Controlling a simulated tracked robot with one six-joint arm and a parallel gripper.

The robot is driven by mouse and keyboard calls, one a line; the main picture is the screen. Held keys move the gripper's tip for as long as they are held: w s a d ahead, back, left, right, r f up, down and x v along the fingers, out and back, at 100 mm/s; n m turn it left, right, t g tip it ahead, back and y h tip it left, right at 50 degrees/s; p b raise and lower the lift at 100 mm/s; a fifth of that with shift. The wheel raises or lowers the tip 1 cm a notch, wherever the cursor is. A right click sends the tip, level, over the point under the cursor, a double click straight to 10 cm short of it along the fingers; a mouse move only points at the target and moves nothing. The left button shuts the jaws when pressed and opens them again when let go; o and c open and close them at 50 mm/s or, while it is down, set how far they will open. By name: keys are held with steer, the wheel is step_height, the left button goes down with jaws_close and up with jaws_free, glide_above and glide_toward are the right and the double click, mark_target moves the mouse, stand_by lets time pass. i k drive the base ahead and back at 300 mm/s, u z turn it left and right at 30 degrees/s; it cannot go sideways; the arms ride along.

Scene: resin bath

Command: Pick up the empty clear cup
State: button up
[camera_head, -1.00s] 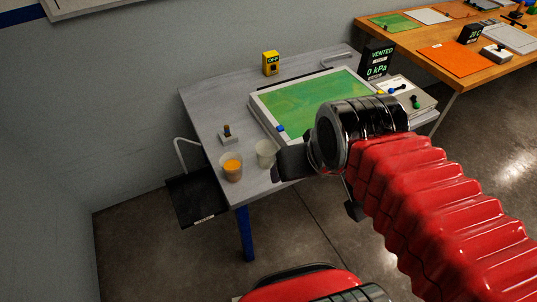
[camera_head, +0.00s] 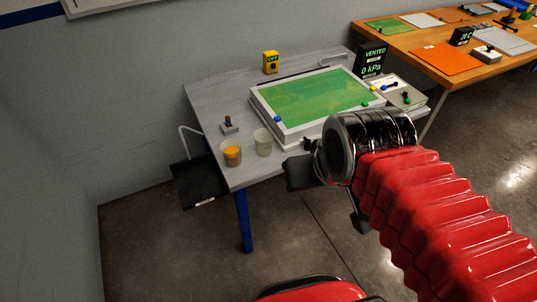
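The empty clear cup (camera_head: 263,142) stands upright near the front left corner of the grey table. A second cup with orange contents (camera_head: 232,153) stands just to its left. My gripper (camera_head: 296,165) is at the table's front edge, to the right of the clear cup, with a visible gap between them. Its dark fingers are partly hidden by my wrist, and I cannot see whether they are apart.
A white frame with a green sheet (camera_head: 287,136) fills the table's middle. A small block with a knob (camera_head: 228,125) stands behind the cups. A black tray (camera_head: 199,192) hangs at the left edge. A yellow OFF box (camera_head: 270,62) and a dark "VENTED 0 kPa" display (camera_head: 371,60) stand at the back.

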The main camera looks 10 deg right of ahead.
mark_target(263, 138)
steer(key=z, duration=0.1)
steer(key=k, duration=0.15)
steer(key=u, duration=1.8)
steer(key=i, duration=1.55)
steer(key=z, duration=0.65)
